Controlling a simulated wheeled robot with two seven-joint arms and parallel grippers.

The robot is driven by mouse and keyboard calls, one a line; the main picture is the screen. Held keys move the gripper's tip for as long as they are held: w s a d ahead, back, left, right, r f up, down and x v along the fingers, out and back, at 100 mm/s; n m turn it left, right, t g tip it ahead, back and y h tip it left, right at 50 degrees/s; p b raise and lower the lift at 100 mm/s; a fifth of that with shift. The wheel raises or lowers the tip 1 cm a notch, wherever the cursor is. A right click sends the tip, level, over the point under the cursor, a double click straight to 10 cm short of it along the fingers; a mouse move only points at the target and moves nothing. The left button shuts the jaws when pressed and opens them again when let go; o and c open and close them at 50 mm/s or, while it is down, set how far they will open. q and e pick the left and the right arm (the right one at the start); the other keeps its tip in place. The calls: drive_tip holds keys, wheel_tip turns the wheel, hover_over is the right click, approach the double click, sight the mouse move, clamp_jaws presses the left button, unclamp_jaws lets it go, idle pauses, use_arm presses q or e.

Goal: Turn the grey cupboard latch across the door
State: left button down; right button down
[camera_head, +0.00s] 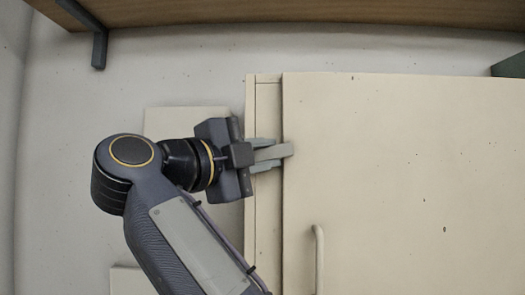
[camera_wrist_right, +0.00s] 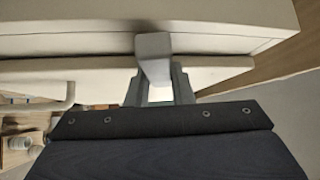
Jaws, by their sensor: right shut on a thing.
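The grey latch (camera_head: 275,152) is a short bar at the left edge of the cream cupboard door (camera_head: 400,170). In the head view it lies about level, its right end over the door's edge. In the right wrist view the latch (camera_wrist_right: 153,52) runs from the cupboard frame down between my fingers. My right gripper (camera_head: 268,153) comes from the left and is shut on the latch; its fingers (camera_wrist_right: 158,88) show on both sides of the bar. The door looks closed. My left gripper is in neither view.
A cream door handle (camera_head: 318,258) stands below the latch; it also shows in the right wrist view (camera_wrist_right: 62,104). A wooden shelf (camera_head: 280,12) with a dark bracket (camera_head: 99,48) runs above. A green object (camera_head: 510,66) is at the upper right.

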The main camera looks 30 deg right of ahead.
drive_tip(key=shift+f+m+y, duration=0.1)
drive_tip(key=shift+m+y, duration=0.3)
drive_tip(key=shift+m, duration=0.1)
drive_tip(key=c, duration=1.3)
unclamp_jaws()
drive_tip(key=shift+o, duration=0.2)
drive_tip(key=v, duration=0.7)
drive_tip(key=shift+a, duration=0.35)
